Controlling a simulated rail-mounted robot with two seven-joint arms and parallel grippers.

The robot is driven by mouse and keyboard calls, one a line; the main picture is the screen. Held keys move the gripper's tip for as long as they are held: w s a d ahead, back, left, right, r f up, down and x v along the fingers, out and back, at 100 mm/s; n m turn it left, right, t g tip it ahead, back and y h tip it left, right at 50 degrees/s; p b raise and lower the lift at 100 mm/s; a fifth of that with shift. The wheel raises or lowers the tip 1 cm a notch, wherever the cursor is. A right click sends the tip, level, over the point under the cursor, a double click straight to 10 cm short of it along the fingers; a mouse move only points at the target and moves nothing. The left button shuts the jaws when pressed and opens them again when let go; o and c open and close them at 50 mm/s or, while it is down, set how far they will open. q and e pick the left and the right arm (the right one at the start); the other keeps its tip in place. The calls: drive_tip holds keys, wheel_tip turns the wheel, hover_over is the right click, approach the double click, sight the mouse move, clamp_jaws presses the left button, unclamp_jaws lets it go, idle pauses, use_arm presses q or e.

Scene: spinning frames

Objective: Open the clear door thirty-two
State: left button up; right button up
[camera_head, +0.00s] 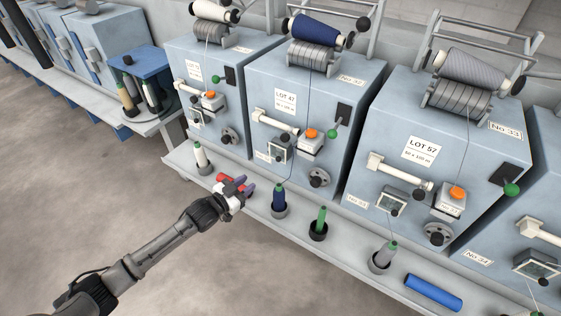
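The middle machine (270,88), marked LOT 47, carries a plate (350,79) that seems to read No 32. Its small clear door (280,150) is on the lower front, with a dark knob beside it, and looks shut. My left gripper (247,185) comes in from the lower left, above the shelf. It is below and left of the clear door, apart from it. My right gripper is not in view.
Along the shelf (335,252) stand a blue bobbin (279,195), a green one (319,220) and a grey one (383,253) in dark cups. A blue cylinder (434,292) lies at the right. Machine LOT 57 (440,120) has a similar clear door (391,202). The floor in front is clear.

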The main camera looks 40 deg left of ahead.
sight(277, 159)
use_arm(q)
drive_tip(key=shift+t, duration=0.4)
drive_tip(key=shift+w+d+r+b, duration=0.25)
drive_tip(key=shift+w+b, duration=0.75)
drive_tip(key=shift+w, duration=1.3)
drive_tip(key=shift+w+d+r+b, duration=0.1)
drive_tip(key=shift+w+d+b, duration=0.3)
drive_tip(key=shift+w+b, duration=1.25)
drive_tip(key=shift+w+d+r+b, duration=0.2)
drive_tip(key=shift+w+d+b, duration=0.15)
drive_tip(key=shift+w, duration=2.55)
clamp_jaws()
